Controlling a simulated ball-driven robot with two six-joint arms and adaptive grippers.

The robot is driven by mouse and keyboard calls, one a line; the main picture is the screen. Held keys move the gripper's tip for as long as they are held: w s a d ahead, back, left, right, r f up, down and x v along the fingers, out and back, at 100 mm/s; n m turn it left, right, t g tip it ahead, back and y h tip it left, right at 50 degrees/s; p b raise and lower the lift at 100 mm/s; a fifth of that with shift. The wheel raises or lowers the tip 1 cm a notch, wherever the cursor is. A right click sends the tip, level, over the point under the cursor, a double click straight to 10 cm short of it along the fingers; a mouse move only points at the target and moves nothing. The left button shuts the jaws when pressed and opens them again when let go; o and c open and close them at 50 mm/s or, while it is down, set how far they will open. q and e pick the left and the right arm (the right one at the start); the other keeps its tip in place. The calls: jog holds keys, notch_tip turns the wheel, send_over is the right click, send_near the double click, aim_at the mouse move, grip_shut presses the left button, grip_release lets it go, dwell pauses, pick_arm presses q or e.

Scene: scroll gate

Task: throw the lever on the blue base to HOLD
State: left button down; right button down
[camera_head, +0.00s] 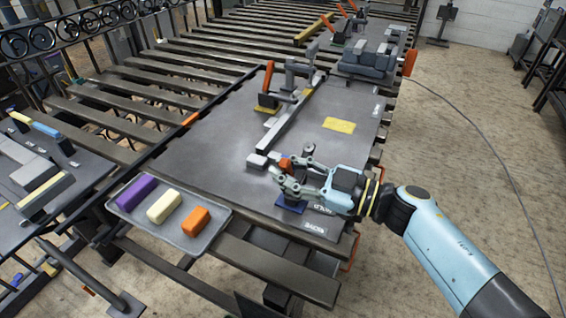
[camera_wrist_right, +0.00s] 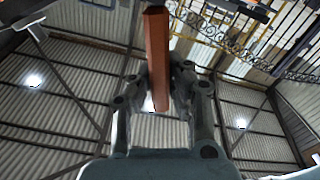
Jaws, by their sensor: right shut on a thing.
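The blue base (camera_head: 288,206) sits near the front right corner of the dark bench top, partly hidden under my right gripper (camera_head: 291,170). The lever's orange handle (camera_head: 285,163) shows between the fingers, above the base. My right gripper is shut on this handle. In the right wrist view the handle (camera_wrist_right: 157,50) is a long orange-brown bar between the fingers (camera_wrist_right: 161,88). White lettering (camera_head: 322,210) lies beside the base, with a second label (camera_head: 314,228) nearer the front edge; both are too small to read surely. The lever's lower part is hidden. My left gripper is not in view.
A grey tray (camera_head: 217,231) with purple, cream and orange blocks stands at the front left. A long grey bar (camera_head: 290,117) lies behind the gripper. A lever on a yellow base (camera_head: 268,104) and a grey vise (camera_head: 370,60) stand further back. A yellow plate (camera_head: 339,125) lies flat.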

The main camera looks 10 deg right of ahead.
jog(key=shift+w+d+r+m+p, duration=0.15)
jog(key=shift+w+d+m+p, duration=0.35)
jog(key=shift+m+p, duration=0.35)
jog(key=shift+w, duration=0.1)
jog(key=c, duration=1.2)
grip_release()
jog(key=shift+c, duration=0.2)
jog(key=shift+d, duration=0.2)
jog(key=v, duration=1.1)
jog(key=shift+s+d, duration=0.15)
jog(key=shift+s, duration=0.15)
